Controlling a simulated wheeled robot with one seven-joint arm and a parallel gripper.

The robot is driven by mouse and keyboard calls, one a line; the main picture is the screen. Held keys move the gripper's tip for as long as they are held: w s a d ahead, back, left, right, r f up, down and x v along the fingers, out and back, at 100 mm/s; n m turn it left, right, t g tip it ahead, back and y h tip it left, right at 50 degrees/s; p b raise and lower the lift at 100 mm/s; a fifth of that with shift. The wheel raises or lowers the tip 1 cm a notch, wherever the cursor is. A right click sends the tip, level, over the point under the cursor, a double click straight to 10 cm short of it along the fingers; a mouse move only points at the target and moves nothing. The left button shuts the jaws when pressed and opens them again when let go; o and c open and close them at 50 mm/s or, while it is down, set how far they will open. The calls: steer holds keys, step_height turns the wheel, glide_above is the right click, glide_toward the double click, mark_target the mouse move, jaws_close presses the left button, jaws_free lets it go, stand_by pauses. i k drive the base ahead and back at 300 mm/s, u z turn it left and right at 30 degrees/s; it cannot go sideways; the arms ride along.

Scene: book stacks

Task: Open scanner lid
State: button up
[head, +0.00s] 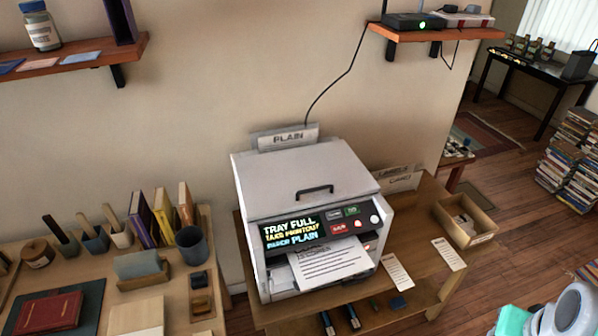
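The scanner (252,240) is a white printer-like machine on a wooden stand against the wall. Its lid (290,180) is the pale flat top and looks shut. A dark handle (314,190) sits on the lid near its front edge. The front display (292,230) reads "TRAY FULL", "TAKE PRINTOUT" and "PLAIN". A printed sheet (330,262) lies in the output slot below it. White and teal parts of my arm show at the lower right corner, apart from the scanner. My gripper's fingers cannot be made out.
A "PLAIN" sign (288,138) stands behind the lid. Paper slips (398,272) and an open wooden box (468,220) are right of the scanner. A desk (180,290) with books, brushes and a mug (191,246) is at left. A shelf (436,34) hangs above right.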

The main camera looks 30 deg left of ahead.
mark_target(288, 181)
steer(key=u, duration=0.65)
steer(key=i, duration=0.7)
steer(key=u, duration=1.25)
steer(key=i, duration=0.3)
steer(key=u, duration=0.2)
